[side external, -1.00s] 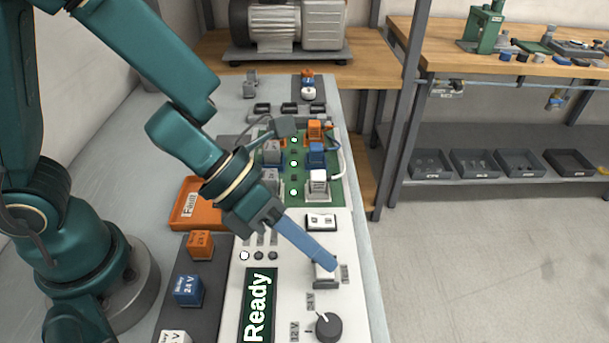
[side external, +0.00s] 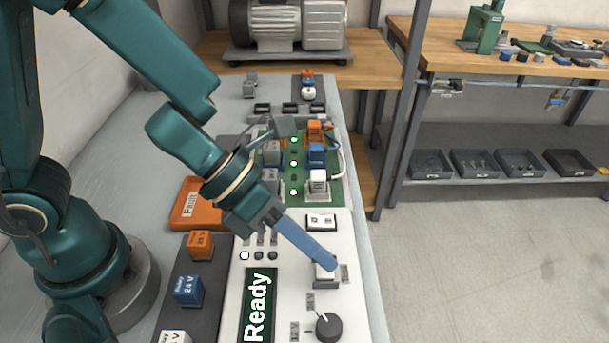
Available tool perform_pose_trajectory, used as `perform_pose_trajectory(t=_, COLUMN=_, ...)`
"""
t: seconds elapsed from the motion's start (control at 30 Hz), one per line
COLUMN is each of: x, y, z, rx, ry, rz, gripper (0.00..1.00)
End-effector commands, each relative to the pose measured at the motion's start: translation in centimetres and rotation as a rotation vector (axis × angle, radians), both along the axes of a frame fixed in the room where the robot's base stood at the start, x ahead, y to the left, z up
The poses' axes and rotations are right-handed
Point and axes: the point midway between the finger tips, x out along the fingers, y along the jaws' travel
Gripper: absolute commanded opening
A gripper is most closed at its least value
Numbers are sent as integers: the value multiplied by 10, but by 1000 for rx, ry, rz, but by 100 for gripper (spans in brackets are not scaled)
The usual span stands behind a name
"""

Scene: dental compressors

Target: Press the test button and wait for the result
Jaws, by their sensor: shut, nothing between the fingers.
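The test button (side external: 325,281) is a light block on a grey base on the white panel, right of the display. My gripper (side external: 328,262) is shut and empty, with its blue fingers angled down to the right. The fingertips are at the top of the button and cover part of it. I cannot tell whether they touch it or whether it is pressed down. The display (side external: 257,308) reads "Ready". Of the three small round lamps above the display, the left lamp (side external: 244,255) is white and the other two are dark.
A dark knob (side external: 328,327) stands close in front of the button. A rocker switch (side external: 321,221) lies behind it. A green board (side external: 330,190) with relays is further back. An orange "Fault" tray (side external: 184,221) and spare relays (side external: 188,290) lie to the left.

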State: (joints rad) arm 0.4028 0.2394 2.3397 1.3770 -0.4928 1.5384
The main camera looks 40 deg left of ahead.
Motion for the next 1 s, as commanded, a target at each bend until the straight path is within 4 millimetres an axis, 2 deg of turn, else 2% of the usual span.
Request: perform_pose_trajectory(t=1.0, x=0, y=0, z=-9, rx=0, ry=0, rz=0, gripper=0)
